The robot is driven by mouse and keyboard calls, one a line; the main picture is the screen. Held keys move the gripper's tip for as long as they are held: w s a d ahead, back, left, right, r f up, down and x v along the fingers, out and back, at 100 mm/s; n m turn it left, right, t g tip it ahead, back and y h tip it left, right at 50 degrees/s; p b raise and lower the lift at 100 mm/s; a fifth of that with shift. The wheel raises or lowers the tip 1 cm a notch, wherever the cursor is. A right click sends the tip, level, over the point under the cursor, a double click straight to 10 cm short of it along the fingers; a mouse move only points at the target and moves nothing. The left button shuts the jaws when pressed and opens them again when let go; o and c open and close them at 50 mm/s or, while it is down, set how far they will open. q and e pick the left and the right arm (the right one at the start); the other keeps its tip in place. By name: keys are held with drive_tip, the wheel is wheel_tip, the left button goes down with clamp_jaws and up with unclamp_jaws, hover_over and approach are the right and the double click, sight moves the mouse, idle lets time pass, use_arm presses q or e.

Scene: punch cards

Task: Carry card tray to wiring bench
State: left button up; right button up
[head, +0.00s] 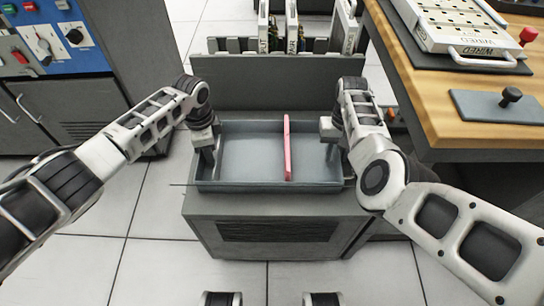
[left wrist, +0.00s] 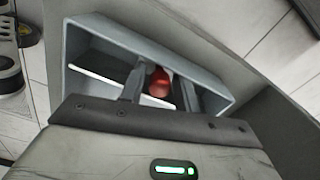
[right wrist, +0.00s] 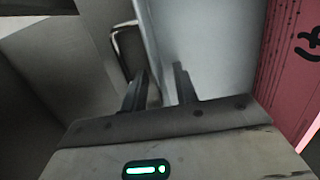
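The card tray (head: 240,188), a shallow blue-grey open box, sits on top of a low grey cabinet (head: 270,232) in the head view. A pink card (head: 287,148) stands upright inside it, right of the middle. My left gripper (head: 208,160) points down at the tray's left end. Its fingers (left wrist: 160,92) are apart in the left wrist view, with a rounded red thing (left wrist: 159,82) showing between them. My right gripper (head: 335,150) points down at the tray's right end. Its fingers (right wrist: 160,88) are apart, with the tray wall (right wrist: 150,45) and a looped handle (right wrist: 126,48) beside them.
The wooden bench (head: 420,70) stands at the upper right. It bears a white wired board (head: 460,25) and a dark plate (head: 505,107) with a black knob; bare wood lies left of them. A blue control panel (head: 50,40) is at the left. A rack of upright cards (head: 292,30) stands behind the tray.

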use_arm(q)
clamp_jaws()
use_arm(e)
clamp_jaws()
use_arm(q)
drive_tip(key=shift+w+r, duration=0.1)
drive_tip(key=shift+r, duration=0.05)
use_arm(e)
drive_tip(key=shift+w, duration=0.1)
idle(0.9)
